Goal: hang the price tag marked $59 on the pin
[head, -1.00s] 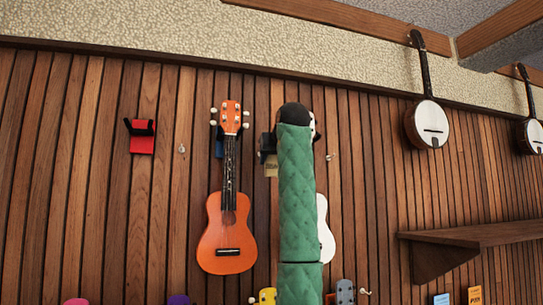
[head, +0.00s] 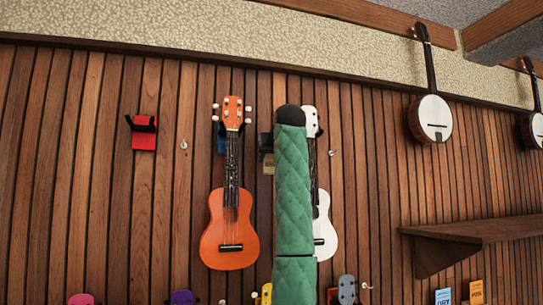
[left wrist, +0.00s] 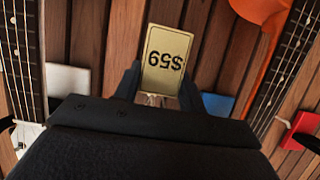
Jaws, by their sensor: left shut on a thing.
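The yellow price tag marked $59 (left wrist: 163,60) is held in my left gripper (left wrist: 160,88). In the left wrist view its writing shows upside down and its face is towards the camera. In the head view the tag (head: 269,164) hangs below the dark left gripper (head: 265,143), beside my green arm, between the orange and white ukuleles. The gripper is partly hidden by that arm. Small pins show on the wall left of the orange ukulele (head: 184,145) and right of the white one (head: 333,153). Any pin behind my gripper is hidden. My right gripper is not in view.
The orange ukulele (head: 229,230) hangs left of my arm. The white ukulele (head: 323,235) is partly behind it. An empty red hanger (head: 144,135) is at left. A wooden shelf (head: 465,232) juts out at right, with banjos (head: 431,115) above.

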